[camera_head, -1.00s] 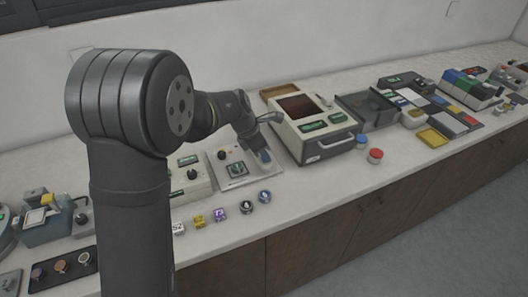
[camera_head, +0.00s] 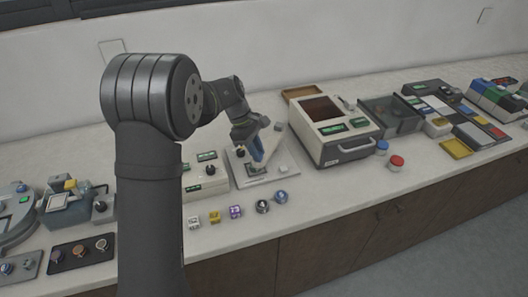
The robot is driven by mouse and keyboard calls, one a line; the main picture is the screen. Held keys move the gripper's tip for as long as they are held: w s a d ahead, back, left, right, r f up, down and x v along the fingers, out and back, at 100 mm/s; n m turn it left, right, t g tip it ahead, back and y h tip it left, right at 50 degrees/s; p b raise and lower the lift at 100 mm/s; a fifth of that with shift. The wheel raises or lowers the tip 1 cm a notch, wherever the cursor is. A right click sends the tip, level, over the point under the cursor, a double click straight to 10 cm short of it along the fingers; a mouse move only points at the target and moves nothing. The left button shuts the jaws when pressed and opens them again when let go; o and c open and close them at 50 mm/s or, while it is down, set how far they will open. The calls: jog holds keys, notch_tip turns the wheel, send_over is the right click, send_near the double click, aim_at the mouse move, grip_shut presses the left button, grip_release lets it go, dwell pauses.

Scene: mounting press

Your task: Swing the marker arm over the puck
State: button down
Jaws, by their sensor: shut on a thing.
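My gripper (camera_head: 257,160) is over the middle of a light grey panel (camera_head: 241,178) on the bench, pointing down, with blue at its fingers. It is shut on what appears to be the marker arm, mostly hidden by the fingers. A dark square part with some green (camera_head: 258,170) shows just below the fingertips. It may be the puck's seat, but the puck cannot be made out. A black knob (camera_head: 239,153) stands on the panel left of my gripper.
A large cream machine (camera_head: 335,130) with a front handle stands close to the right. Another control box (camera_head: 205,180) is close on the left. Several small cubes and round pieces, including a purple cube (camera_head: 235,211), line the bench front. Blue (camera_head: 382,147) and red (camera_head: 397,162) jars stand right.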

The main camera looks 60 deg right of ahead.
jog(key=shift+w+d+m, duration=0.1)
jog(key=shift+w+m, duration=0.65)
jog(key=shift+m, duration=0.05)
jog(key=c, duration=1.3)
grip_release()
jog(key=v, duration=1.7)
jog(key=shift+d+r, duration=0.25)
jog(key=shift+d, duration=0.1)
jog(key=x, duration=1.7)
jog(key=shift+a+f, duration=0.3)
jog(key=shift+a, duration=0.05)
